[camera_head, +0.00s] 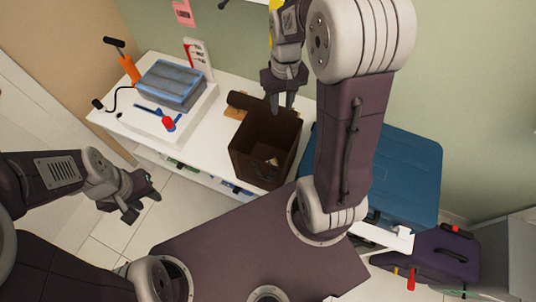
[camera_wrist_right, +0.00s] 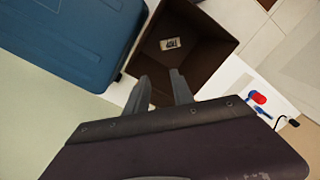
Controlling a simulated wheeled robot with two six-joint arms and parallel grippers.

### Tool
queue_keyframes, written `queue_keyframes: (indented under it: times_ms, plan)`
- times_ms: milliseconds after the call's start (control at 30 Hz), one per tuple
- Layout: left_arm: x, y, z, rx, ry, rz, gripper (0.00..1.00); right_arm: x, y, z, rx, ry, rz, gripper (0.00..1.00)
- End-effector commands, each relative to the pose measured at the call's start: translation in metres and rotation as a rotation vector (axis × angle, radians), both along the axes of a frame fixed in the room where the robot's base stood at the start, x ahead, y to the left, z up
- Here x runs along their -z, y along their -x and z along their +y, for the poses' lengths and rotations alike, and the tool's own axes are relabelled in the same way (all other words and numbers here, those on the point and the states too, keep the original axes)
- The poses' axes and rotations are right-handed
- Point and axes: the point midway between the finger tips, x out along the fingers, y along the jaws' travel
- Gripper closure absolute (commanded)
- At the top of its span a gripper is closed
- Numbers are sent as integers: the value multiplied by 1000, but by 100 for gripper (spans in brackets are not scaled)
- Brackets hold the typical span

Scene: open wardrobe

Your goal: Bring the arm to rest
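My right gripper (camera_head: 282,105) points down over the back edge of the open brown box (camera_head: 266,145) on the white table. In the right wrist view its two fingers (camera_wrist_right: 160,86) are apart with nothing between them, and the brown box (camera_wrist_right: 203,48) lies just beyond. My left gripper (camera_head: 146,199) hangs over the floor at the left, in front of the white table. Its fingers look spread and hold nothing that I can see. My right upper arm covers part of the middle of the head view.
A small item (camera_wrist_right: 170,44) lies inside the box. A blue suitcase (camera_head: 410,170) stands right of it. On the white table (camera_head: 215,125) are a blue translucent container (camera_head: 172,85) and an orange-handled pump (camera_head: 130,70). A dark purple bag (camera_head: 435,255) lies at the lower right.

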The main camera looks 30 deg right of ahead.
Motion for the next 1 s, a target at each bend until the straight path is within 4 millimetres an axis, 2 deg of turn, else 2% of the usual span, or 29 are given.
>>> queue_keyframes:
  times_ms: [333,400,467,533,600,700,800,867,1000]
  plan:
    - [0,0,0,0,0,0,64,0,0,1,-3,0,0,71]
    - [0,0,0,0,0,0,64,-5,-4,12,-39,3,-16,71]
    - [0,0,0,0,0,0,64,-4,13,33,-99,-2,0,71]
    - [0,0,0,0,0,0,64,9,39,56,-146,-8,8,71]
    - [0,0,0,0,0,0,64,23,62,70,-158,-11,-4,71]
    - [0,0,0,0,0,0,64,43,86,78,-130,-12,-33,71]
    - [0,0,0,0,0,0,64,53,88,77,-75,-13,-77,71]
    - [0,0,0,0,0,0,64,52,81,77,-60,-14,-104,71]
    - [0,0,0,0,0,0,64,52,80,77,-54,-14,-105,71]
